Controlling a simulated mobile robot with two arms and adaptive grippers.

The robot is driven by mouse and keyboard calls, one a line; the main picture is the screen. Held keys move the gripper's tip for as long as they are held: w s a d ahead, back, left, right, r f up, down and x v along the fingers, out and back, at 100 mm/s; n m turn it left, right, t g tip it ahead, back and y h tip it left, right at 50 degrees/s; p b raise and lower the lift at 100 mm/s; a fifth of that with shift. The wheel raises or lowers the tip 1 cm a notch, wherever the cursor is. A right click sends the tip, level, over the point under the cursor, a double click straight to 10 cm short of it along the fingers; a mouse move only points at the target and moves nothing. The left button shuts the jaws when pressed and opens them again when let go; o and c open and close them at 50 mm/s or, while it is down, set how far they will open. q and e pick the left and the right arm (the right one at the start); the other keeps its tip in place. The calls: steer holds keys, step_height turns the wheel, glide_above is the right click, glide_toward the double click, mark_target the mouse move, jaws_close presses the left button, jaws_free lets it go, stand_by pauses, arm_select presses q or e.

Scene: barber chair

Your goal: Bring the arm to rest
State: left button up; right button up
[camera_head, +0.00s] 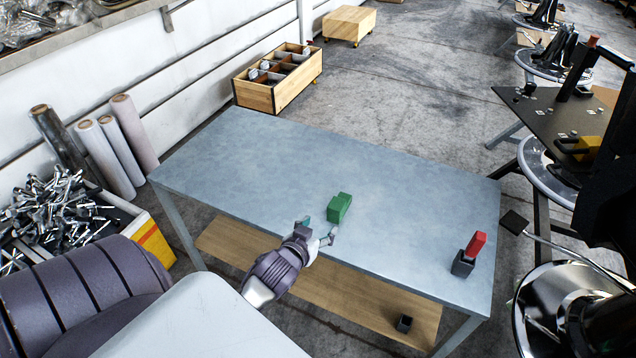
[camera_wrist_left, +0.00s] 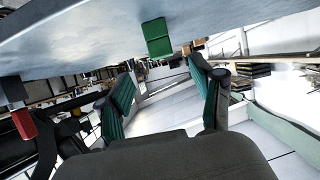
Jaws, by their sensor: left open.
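My left gripper (camera_head: 318,231) is open and empty at the near edge of the grey-blue table (camera_head: 240,150), with its arm coming in from the lower left. In the left wrist view its two green-padded fingers (camera_wrist_left: 163,98) stand apart with nothing between them. A green block (camera_head: 339,207) stands on the table just beyond the fingertips, apart from them; it also shows in the left wrist view (camera_wrist_left: 157,38). My right gripper does not show in either view.
A red block (camera_head: 476,243) sits in or against a dark holder (camera_head: 462,264) at the table's right end. A small dark box (camera_head: 404,323) is on the lower wooden shelf (camera_head: 340,296). A crate of metal parts (camera_head: 135,222) stands left. The table's far left is clear.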

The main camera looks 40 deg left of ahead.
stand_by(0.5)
arm_select(q)
steer(key=s+d+m+g+h, duration=0.2)
steer(key=s+d+g, duration=0.4)
steer(key=s, duration=0.4)
steer(key=s+d+m+g+h, duration=0.1)
steer(key=s+d+m+g, duration=0.25)
steer(key=s+d, duration=0.6)
step_height(320, 180, down, 25)
steer(key=s+a+g, duration=0.1)
steer(key=s+a, duration=0.1)
steer(key=s+a+f+g, duration=0.1)
steer(key=s+a+f, duration=0.1)
steer(key=s+f, duration=1.4)
steer(key=shift+s+a+f, duration=0.25)
steer(key=shift+s+a, duration=0.1)
steer(key=shift+s, duration=0.2)
steer(key=shift+n+g, duration=0.25)
